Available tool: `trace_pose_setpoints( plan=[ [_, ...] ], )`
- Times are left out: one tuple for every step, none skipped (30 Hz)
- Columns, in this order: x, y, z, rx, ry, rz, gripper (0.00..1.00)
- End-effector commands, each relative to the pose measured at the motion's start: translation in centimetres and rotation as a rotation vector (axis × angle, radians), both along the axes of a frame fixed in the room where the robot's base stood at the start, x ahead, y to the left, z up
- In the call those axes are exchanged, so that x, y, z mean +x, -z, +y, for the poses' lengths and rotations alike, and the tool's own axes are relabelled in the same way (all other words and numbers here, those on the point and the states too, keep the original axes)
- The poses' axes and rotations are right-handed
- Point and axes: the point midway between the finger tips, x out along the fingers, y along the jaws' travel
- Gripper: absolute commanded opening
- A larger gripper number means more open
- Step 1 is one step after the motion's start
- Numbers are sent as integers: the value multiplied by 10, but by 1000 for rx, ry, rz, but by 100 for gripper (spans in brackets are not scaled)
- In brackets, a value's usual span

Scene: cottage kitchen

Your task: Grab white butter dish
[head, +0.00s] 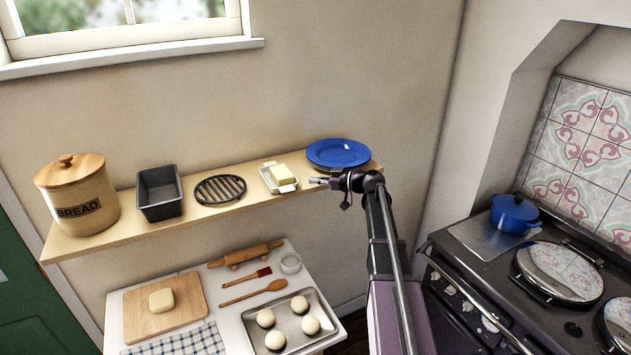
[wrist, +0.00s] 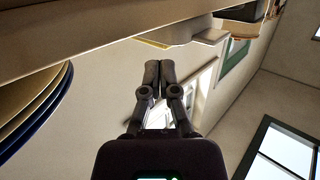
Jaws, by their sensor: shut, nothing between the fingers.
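The white butter dish (head: 287,188) with a yellow block of butter (head: 282,173) on it sits on the wooden shelf, between a black trivet and a blue plate. In the wrist view the dish (wrist: 182,40) shows at the top, ahead of the fingertips. My gripper (head: 315,181) is just right of the dish, at about its height, with its fingers pointing left towards it. In the wrist view my gripper (wrist: 152,75) has its fingers together, with nothing between them. It appears apart from the dish.
The blue plate (head: 339,152) is close behind my gripper. The black trivet (head: 219,190), a dark loaf tin (head: 159,191) and the bread crock (head: 77,197) stand farther left on the shelf (head: 135,232). A lower worktop holds dough, utensils and a tray. The stove is right.

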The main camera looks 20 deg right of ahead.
Motion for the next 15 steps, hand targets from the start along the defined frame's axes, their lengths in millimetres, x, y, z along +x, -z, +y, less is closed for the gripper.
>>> trace_pose_setpoints(
  plan=[
    [0,0,0,0,0,0,0],
    [0,0,0,0,0,0,0],
    [0,0,0,0,0,0,0],
    [0,0,0,0,0,0,0],
    [0,0,0,0,0,0,0],
    [0,0,0,0,0,0,0],
    [0,0,0,0,0,0,0],
    [0,0,0,0,0,0,0],
    [0,0,0,0,0,0,0],
    [0,0,0,0,0,0,0],
    [0,0,0,0,0,0,0],
    [0,-1,0,0,0,0,0],
    [0,-1,0,0,0,0,0],
    [0,-3,0,0,0,0,0],
    [0,-5,0,0,0,0,0]
  ],
)
